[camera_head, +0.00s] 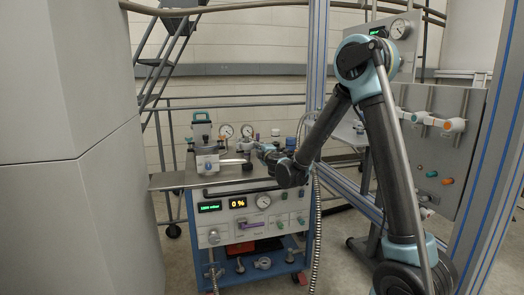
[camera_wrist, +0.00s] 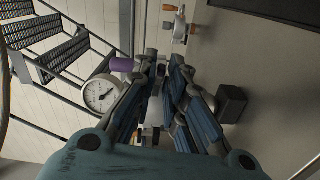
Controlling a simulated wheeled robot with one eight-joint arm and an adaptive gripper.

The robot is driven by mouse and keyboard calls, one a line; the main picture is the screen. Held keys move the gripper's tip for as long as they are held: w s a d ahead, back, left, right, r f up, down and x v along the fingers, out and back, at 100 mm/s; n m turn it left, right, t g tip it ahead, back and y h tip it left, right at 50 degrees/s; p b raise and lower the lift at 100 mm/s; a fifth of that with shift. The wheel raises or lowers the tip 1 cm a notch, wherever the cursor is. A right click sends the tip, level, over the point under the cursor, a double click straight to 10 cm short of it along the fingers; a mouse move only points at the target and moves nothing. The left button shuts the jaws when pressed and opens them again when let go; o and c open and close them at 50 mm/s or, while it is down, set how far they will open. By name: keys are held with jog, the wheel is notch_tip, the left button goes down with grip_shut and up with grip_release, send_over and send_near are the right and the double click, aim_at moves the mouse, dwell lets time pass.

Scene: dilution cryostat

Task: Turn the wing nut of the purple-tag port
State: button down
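In the wrist view a purple piece (camera_wrist: 122,64), which may be the purple tag, shows just left of my gripper (camera_wrist: 162,62). The two dark fingers stand close together with a narrow gap between their tips. I cannot tell whether anything is held in that gap. No wing nut can be made out clearly; the fingers hide part of the area. In the head view my gripper (camera_head: 262,150) reaches from the right over the top of the blue cart (camera_head: 175,181), among small fittings. The fittings at the fingertips are too small to tell apart.
A round white gauge (camera_wrist: 101,93) stands close left of my fingers, and a dark block (camera_wrist: 230,103) is to their right. A grey cabinet (camera_head: 75,120) fills the left; a metal frame post (camera_head: 317,60) stands near my arm.

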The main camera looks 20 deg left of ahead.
jog(key=shift+d, duration=0.1)
dwell(0.3)
jog(key=shift+a+f+m, duration=0.1)
jog(key=shift+a+m, duration=0.05)
jog(key=shift+m, duration=4.95)
jog(key=shift+a+f+m, duration=0.1)
jog(key=shift+m, duration=5)
jog(key=c, duration=1.8)
grip_release()
jog(key=shift+d, duration=0.1)
jog(key=shift+s, duration=0.1)
